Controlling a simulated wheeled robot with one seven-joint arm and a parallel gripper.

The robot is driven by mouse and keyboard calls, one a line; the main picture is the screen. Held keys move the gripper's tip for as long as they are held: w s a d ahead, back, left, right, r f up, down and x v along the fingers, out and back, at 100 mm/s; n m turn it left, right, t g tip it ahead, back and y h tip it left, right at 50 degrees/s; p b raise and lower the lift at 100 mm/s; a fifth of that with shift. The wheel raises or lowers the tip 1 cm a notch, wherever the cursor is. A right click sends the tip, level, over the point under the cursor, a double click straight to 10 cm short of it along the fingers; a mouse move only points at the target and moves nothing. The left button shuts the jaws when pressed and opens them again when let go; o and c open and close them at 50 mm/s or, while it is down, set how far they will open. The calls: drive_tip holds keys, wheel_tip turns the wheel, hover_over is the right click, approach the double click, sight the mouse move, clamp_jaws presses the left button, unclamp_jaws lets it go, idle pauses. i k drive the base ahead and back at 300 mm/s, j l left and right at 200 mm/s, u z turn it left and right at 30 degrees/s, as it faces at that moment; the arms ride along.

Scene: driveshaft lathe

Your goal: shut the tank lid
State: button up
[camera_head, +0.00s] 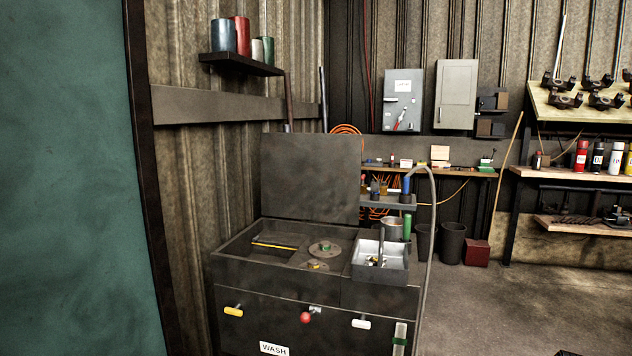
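The tank (270,301) is a dark metal wash unit with a white "WASH" label on its front. Its lid (310,178) is a flat dark panel that stands upright along the back edge, so the tank is open. Inside the basin I see a round flanged part (325,248), a smaller part with some yellow (317,266) and a thin yellow strip (273,245). My gripper is not in view.
A grey metal tray (366,271) with small parts sits at the tank's right end. A curved grey hose (430,220) rises beside it. A large teal panel (70,180) fills the left side. The concrete floor (500,310) at the right is mostly clear.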

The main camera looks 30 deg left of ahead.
sight(317, 176)
drive_tip(key=i+l, duration=0.15)
drive_tip(key=i, duration=0.35)
drive_tip(key=i+l, duration=0.2)
drive_tip(key=i, duration=0.35)
drive_tip(key=i+l, duration=0.15)
drive_tip(key=i, duration=0.35)
drive_tip(key=i+l+u, duration=0.15)
drive_tip(key=i+u, duration=0.35)
drive_tip(key=i, duration=1.35)
drive_tip(key=i+z, duration=0.15)
drive_tip(key=i, duration=0.75)
drive_tip(key=i+j+z, duration=0.15)
drive_tip(key=i, duration=0.8)
drive_tip(key=i+u, duration=0.35)
drive_tip(key=i+l+u, duration=0.15)
drive_tip(key=u, duration=0.2)
drive_tip(key=i+l+u, duration=0.2)
drive_tip(key=u, duration=3.45)
drive_tip(key=i+j, duration=0.1)
drive_tip(key=j, duration=0.95)
drive_tip(key=i+u, duration=0.05)
